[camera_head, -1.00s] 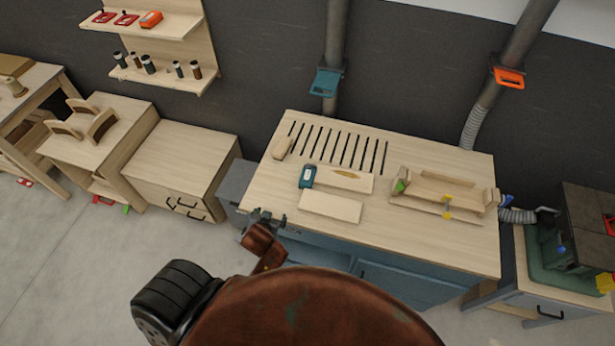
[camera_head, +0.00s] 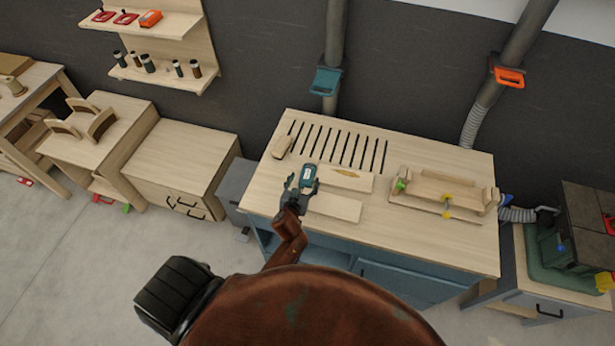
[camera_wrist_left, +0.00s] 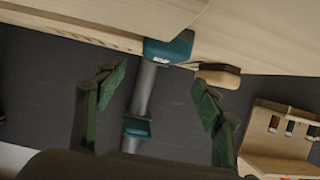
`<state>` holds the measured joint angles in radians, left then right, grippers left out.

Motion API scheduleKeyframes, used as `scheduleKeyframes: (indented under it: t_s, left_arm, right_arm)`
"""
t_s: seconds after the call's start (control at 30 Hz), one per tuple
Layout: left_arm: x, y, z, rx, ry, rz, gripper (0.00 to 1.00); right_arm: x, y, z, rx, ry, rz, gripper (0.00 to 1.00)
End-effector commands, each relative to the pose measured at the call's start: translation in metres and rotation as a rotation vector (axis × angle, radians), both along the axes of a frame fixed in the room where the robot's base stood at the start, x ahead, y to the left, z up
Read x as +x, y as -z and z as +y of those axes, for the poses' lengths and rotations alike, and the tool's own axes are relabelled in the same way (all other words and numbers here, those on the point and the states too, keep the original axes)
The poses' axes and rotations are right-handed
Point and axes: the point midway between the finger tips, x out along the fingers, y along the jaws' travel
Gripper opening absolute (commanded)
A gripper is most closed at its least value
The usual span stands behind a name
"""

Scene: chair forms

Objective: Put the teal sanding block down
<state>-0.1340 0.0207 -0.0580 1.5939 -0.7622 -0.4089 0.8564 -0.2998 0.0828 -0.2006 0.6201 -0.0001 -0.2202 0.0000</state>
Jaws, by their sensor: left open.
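The teal sanding block (camera_head: 308,173) rests on the wooden top of the workbench (camera_head: 440,242), at the left end of the pale boards. It has a light label on top. My left gripper (camera_head: 303,186) is open at the near end of the block, with a fingertip toward each side. In the left wrist view the block (camera_wrist_left: 168,48) appears beyond the open green-padded fingers (camera_wrist_left: 155,90), roughly centred in the gap, and they do not appear to touch it. My right gripper is not in view.
Two pale boards (camera_head: 333,207) lie right of the block, and a small wooden block (camera_head: 282,146) lies behind it. A wooden jig (camera_head: 445,192) with coloured clamps stands on the right. Dark slots cross the back of the bench. The front right of the top is bare.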

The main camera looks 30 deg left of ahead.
Motion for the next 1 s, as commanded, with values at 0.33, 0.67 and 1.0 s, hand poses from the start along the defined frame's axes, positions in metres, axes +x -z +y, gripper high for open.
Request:
scheduleKeyframes:
  t_s: [0.33,0.67,1.0]
  left_arm:
    - [0.035,0.025,0.010,0.002,0.001,0.002,0.62]
    - [0.040,0.028,0.012,0.001,0.000,0.004,0.62]
    - [0.039,0.029,0.013,0.002,-0.003,0.006,0.40]
  right_arm:
    - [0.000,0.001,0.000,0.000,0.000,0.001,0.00]
    - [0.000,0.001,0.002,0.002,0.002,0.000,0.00]
    - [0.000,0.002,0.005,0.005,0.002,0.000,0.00]
